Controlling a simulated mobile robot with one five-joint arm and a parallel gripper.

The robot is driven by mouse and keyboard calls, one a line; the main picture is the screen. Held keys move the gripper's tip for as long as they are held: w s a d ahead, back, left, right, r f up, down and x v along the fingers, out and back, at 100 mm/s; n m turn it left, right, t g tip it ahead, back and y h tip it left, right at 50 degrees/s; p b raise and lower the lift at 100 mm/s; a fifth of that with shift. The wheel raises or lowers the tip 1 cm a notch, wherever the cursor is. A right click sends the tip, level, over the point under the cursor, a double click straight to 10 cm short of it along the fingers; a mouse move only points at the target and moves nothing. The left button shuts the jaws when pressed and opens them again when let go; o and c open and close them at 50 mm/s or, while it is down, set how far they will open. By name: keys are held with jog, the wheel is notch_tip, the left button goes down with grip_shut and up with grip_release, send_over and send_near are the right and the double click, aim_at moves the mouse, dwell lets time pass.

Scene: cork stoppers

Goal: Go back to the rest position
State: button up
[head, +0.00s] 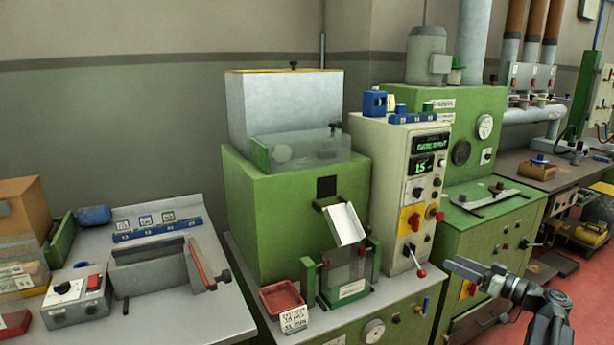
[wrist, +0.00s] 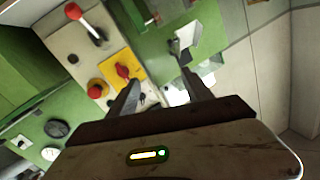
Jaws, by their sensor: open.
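My gripper (head: 470,271) is at the lower right in the head view, in front of the green machine on the right. Its jaws are open and I see nothing between them. In the wrist view my gripper (wrist: 160,88) shows two dark fingers spread apart, with the control panel (wrist: 95,55) beyond them. The panel carries a yellow plate with a red switch (wrist: 122,72) and a red-knobbed lever (wrist: 75,14). The gripper appears apart from these surfaces.
A green machine (head: 265,215) with a white chute (head: 345,223) stands in the middle. A red tray (head: 283,299) sits at its front. A grey bench (head: 190,318) with a control box (head: 75,299) is at left. Red floor (head: 488,340) shows at right.

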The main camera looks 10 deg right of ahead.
jog(key=w+a+f+n+g+y, duration=0.1)
jog(key=w+a+f+n+g, duration=0.15)
jog(key=a, duration=0.65)
jog(key=w+a+f+n+g+y, duration=0.15)
jog(key=w+a, duration=0.25)
jog(key=a, duration=0.6)
jog(key=a+f+n+g, duration=0.1)
jog(key=a+f+g, duration=0.2)
jog(key=a, duration=0.7)
jog(key=a+f+g, duration=0.3)
jog(key=a+f, duration=0.1)
jog(key=a, duration=0.5)
jog(key=s+a+f+m+g+h, duration=0.2)
jog(key=s+a+f+g+h, duration=0.3)
jog(key=s+a+f+h, duration=0.45)
jog(key=s+d+f+m+h, duration=0.25)
jog(key=d+m, duration=0.25)
jog(key=d, duration=0.3)
notch_tip(320, 180, up, 18)
jog(key=m+p, duration=0.1)
jog(key=p, duration=1.8)
jog(key=shift+d, duration=0.25)
